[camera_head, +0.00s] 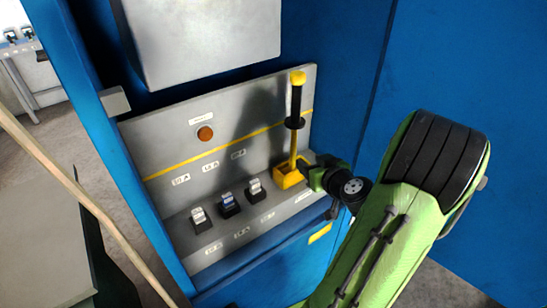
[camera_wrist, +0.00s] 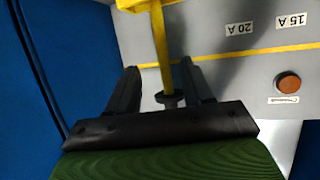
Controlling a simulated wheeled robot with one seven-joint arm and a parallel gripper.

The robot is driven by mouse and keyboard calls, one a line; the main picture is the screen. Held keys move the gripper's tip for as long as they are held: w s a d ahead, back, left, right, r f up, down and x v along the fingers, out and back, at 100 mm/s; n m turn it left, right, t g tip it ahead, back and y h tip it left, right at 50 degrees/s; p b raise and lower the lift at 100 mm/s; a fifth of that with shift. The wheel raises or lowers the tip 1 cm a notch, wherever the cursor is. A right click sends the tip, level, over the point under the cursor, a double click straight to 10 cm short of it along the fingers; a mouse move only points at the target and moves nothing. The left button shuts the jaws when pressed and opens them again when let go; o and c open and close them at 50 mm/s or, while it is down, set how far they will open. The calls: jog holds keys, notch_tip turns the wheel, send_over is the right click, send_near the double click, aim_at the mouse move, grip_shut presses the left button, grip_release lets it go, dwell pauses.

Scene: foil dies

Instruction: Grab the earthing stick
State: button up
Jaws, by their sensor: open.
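The earthing stick (camera_head: 295,102) stands upright in a yellow holder (camera_head: 287,177) at the right end of the panel ledge. It has a yellow cap, a black grip with a round guard and a yellow shaft. My gripper (camera_head: 322,172) is low, just right of the holder and beside the lower shaft. In the wrist view, my gripper (camera_wrist: 160,68) is open, and the yellow shaft (camera_wrist: 161,45) appears between its two dark fingers. The black guard (camera_wrist: 170,98) shows near the finger bases. I cannot tell whether either finger touches the stick.
Several small switches (camera_head: 228,204) sit on the ledge left of the holder. An orange button (camera_head: 205,133) is on the upright panel. A grey box (camera_head: 205,40) hangs above. Blue cabinet walls (camera_head: 330,60) enclose the panel. A wooden pole (camera_head: 85,200) leans at left.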

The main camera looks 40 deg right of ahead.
aim_at(294, 152)
jog(key=p+x, duration=0.1)
jog(key=x, duration=0.7)
jog(key=shift+w+d+p, duration=0.1)
jog(key=shift+w+p, duration=0.15)
jog(key=shift+p, duration=0.15)
jog(key=p+x, duration=0.1)
jog(key=x, duration=0.5)
jog(key=shift+f+p, duration=0.2)
jog(key=shift+p, duration=0.2)
jog(key=shift+s, duration=0.1)
jog(key=shift+c, duration=0.6)
grip_shut()
jog(key=shift+r, duration=0.1)
